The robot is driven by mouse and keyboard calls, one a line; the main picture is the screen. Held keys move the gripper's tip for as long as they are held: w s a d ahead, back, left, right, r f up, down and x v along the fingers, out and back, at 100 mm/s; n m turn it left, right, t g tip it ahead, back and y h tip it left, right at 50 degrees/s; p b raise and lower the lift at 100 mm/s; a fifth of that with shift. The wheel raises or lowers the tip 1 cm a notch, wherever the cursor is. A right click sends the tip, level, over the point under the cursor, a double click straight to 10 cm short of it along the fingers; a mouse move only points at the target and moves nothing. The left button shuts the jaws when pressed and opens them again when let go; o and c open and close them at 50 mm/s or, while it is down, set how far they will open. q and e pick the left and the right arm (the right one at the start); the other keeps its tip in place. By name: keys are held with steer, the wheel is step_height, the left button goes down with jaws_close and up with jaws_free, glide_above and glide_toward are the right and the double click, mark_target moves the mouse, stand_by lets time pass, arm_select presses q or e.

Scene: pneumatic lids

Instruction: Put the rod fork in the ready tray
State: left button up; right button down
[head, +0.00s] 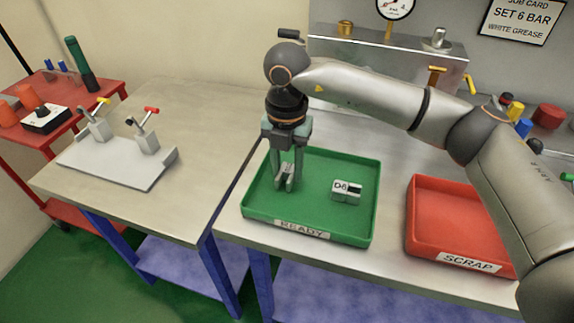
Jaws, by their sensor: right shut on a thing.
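The green tray labelled READY (374,205) sits at the front left of the right-hand table. My right gripper (286,165) points straight down inside the left part of this tray's outline. It is shut on a small grey forked metal piece, the rod fork (285,181), whose prongs show between and below the fingertips. The fork is low over the tray floor; I cannot tell whether it touches it. A small light block marked D6 (346,191) lies in the tray to the right of the fork. My left gripper is not in view.
A red SCRAP tray (455,215), seemingly empty, stands right of the green tray. A grey plate with two toggle clamps (117,165) lies on the left table. A metal unit with a gauge (385,55) stands behind. A red cart (75,90) is far left.

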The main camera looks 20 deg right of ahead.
mark_target(287, 170)
steer(key=shift+f, duration=0.1)
steer(key=shift+f, duration=0.15)
steer(key=c, duration=0.5)
jaws_free()
step_height(287, 170, up, 12)
steer(key=shift+r, duration=0.2)
